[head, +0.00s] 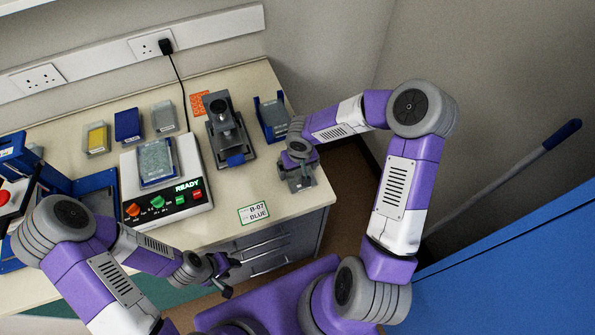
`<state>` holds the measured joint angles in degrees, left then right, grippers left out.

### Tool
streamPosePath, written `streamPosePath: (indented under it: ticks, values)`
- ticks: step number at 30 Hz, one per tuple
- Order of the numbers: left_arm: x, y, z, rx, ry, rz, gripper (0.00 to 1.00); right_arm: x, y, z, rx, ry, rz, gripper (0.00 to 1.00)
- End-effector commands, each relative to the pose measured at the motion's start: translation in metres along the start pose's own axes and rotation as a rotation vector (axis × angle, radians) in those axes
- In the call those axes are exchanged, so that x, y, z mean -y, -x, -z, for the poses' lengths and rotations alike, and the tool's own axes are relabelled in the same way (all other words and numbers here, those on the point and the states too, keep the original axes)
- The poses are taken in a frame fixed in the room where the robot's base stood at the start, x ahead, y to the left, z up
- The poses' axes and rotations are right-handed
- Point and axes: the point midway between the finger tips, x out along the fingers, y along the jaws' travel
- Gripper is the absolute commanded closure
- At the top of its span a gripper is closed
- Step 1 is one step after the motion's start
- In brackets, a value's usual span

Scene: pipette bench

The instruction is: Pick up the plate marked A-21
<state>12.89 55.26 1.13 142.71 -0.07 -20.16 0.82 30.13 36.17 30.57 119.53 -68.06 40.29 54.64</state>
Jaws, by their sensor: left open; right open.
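Several small plates are on the bench, with labels too small to read, so I cannot tell which is A-21. A yellow plate (97,138), a blue plate (127,124) and a grey plate (164,117) stand in a row at the back left. A clear greyish plate (156,161) sits on the white machine. A plate with a pale label (273,117) is in a blue holder at the right. My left gripper (228,273) is open and empty in front of the bench. My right gripper (299,183) is open over the bench's right edge, apart from the plates.
The white machine (190,212) shows READY and has coloured knobs. A grey stand device (228,135) is in the middle back, beside an orange sheet (199,103). A card reading B-07 BLUE (254,213) lies at the front edge. Bench (235,190) around it is clear.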

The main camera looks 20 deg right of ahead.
Motion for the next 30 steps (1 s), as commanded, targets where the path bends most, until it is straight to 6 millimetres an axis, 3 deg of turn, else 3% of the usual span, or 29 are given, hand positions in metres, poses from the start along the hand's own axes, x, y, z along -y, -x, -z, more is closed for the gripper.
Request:
streamPosePath:
  ticks: [4, 12, 20, 30]
  values:
    - [0.0, 0.0, 0.0, 0.0, 0.0, 0.0, 0.57, 0.0, 0.001, 0.0, 0.0, 0.0, 0.0, 0.02]
    - [0.0, 0.0, 0.0, 0.0, 0.0, 0.0, 0.57, 0.0, 0.001, 0.0, 0.0, 0.0, 0.0, 0.39]
    - [-0.001, 0.001, 0.0, 0.0, 0.0, 0.0, 0.57, 0.0, 0.006, 0.001, -0.002, -0.001, -0.001, 0.39]
    - [-0.004, 0.012, -0.001, 0.0, 0.0, 0.0, 0.57, 0.0, 0.069, 0.01, -0.006, -0.001, -0.002, 0.39]
